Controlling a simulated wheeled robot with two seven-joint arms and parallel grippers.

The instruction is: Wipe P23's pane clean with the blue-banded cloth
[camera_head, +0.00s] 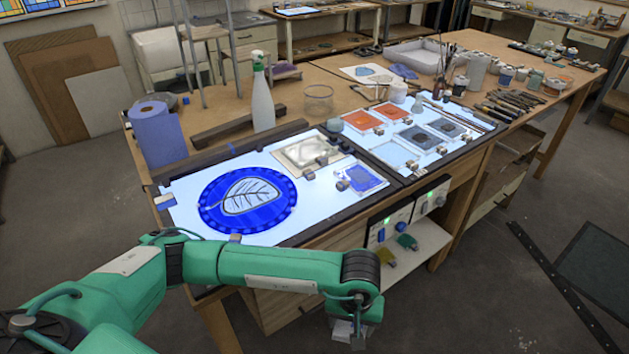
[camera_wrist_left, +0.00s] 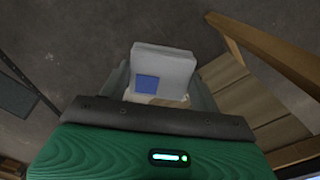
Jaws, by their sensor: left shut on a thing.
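My left gripper (camera_head: 349,328) hangs low in front of the bench, below the light table's front edge, apart from every pane. In the left wrist view it is shut on a pale grey-white folded cloth (camera_wrist_left: 165,68) with a blue patch, the blue-banded cloth. On the near light table lie a round blue pane with a leaf drawing (camera_head: 247,197), a clear pane with a greyish smear (camera_head: 309,152) and a small blue-painted pane (camera_head: 359,178). No P23 label is readable, so I cannot tell which pane it is. My right gripper is out of view.
A spray bottle (camera_head: 262,95), a blue paper roll (camera_head: 157,133) and a glass bowl (camera_head: 318,100) stand behind the light table. More panes and brushes fill the right side.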

